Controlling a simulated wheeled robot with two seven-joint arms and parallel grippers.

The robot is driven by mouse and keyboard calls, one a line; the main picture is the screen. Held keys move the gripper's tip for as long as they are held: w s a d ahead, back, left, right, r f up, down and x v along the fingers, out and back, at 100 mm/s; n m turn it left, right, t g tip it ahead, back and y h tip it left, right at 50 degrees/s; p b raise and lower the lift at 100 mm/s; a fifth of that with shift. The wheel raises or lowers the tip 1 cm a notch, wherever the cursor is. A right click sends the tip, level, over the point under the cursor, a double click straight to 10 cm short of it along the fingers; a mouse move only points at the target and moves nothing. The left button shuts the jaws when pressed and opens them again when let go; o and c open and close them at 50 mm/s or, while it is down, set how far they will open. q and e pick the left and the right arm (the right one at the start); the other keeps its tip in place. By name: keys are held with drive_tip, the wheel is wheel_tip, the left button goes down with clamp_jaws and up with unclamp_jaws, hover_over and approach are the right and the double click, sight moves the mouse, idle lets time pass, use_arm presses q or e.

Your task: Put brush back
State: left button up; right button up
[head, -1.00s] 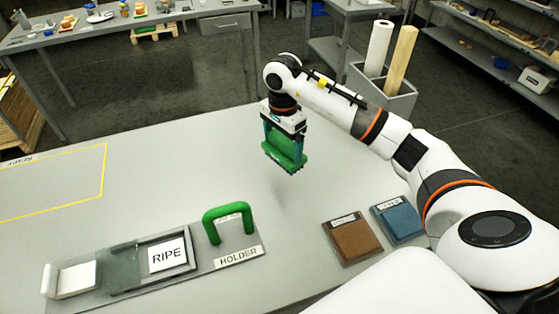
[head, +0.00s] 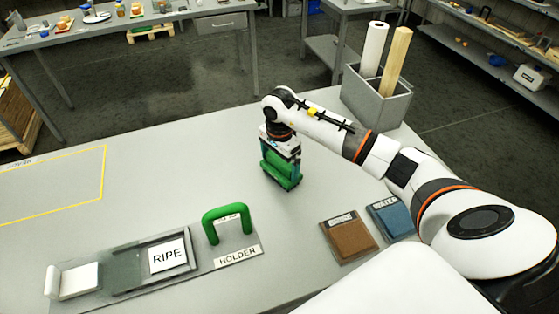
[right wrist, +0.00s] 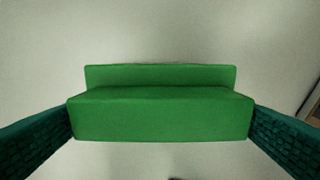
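The green brush (head: 280,172) is between the fingers of my right gripper (head: 281,158), over the middle of the grey table. In the right wrist view the brush (right wrist: 160,115) spans the gap between the two dark teal fingers, which meet its ends. Whether its underside touches the table I cannot tell. The holder (head: 229,214), a green arch on a grey base with a HOLDER label (head: 238,255), stands left of and nearer than the gripper, apart from it. My left gripper is out of view.
A RIPE sign (head: 168,256) lies in a grey tray left of the holder. A brown pad (head: 348,238) and a blue pad (head: 390,220) lie at right. A grey bin (head: 375,100) with two upright rolls or posts stands behind. A yellow outline (head: 104,170) marks the left table; the middle is clear.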

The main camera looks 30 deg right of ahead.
sight(279, 161)
drive_tip(key=shift+r, duration=0.4)
wheel_tip(279, 161, up, 12)
drive_tip(key=b, duration=0.3)
drive_tip(key=shift+f, duration=0.2)
